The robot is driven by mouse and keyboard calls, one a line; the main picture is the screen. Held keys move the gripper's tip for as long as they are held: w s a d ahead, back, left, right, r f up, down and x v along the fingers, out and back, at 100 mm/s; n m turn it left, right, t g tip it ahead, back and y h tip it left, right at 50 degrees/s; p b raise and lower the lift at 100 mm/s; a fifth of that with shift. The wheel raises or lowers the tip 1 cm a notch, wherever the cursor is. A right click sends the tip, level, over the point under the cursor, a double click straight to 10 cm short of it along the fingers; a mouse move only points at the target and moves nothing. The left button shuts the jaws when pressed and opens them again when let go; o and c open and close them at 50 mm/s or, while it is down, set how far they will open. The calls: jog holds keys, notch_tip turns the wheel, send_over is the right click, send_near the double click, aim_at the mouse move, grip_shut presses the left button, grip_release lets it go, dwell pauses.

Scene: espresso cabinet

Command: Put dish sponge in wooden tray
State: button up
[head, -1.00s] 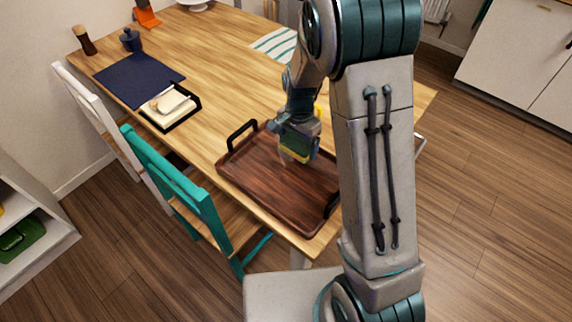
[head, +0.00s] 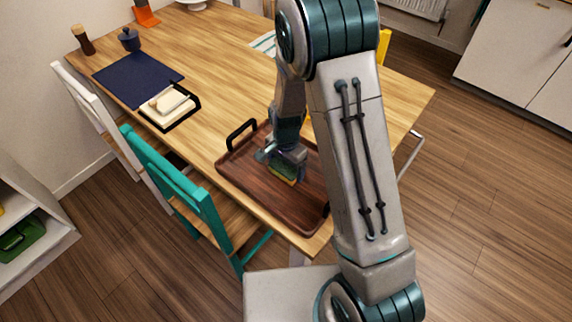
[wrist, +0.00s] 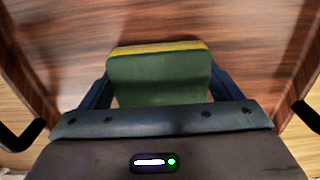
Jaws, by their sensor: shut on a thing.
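The dish sponge (wrist: 158,78), green with a yellow layer, is between the fingers of my gripper (wrist: 160,92) in the wrist view. In the head view the sponge (head: 283,174) is low over the floor of the wooden tray (head: 248,182), inside its walls. My gripper (head: 287,160) points down and is shut on it. I cannot tell whether the sponge touches the tray floor. The tray is dark brown with black handles, and my arm hides its right part. The tray floor also fills most of the wrist view (wrist: 240,30).
A napkin holder (head: 172,108) and a dark blue placemat (head: 135,78) lie further back on the wooden table (head: 215,60). A teal chair (head: 195,190) and a white chair (head: 95,115) stand along the left edge.

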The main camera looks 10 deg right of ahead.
aim_at(286, 165)
jog(key=shift+f, duration=0.25)
jog(key=o, duration=1)
jog(key=shift+r, duration=0.1)
jog(key=shift+o, duration=0.2)
jog(key=shift+r, duration=0.1)
notch_tip(286, 165, up, 11)
jog(key=s+d+r+n+t, duration=0.1)
jog(key=s+d+r+n, duration=0.3)
jog(key=s+r, duration=0.3)
jog(key=s+d+r+n+t, duration=0.2)
jog(key=s+d+r+n, duration=0.3)
jog(key=s, duration=0.5)
jog(key=shift+s+d+r, duration=0.3)
jog(key=shift+s+r, duration=0.1)
jog(key=shift+r, duration=0.45)
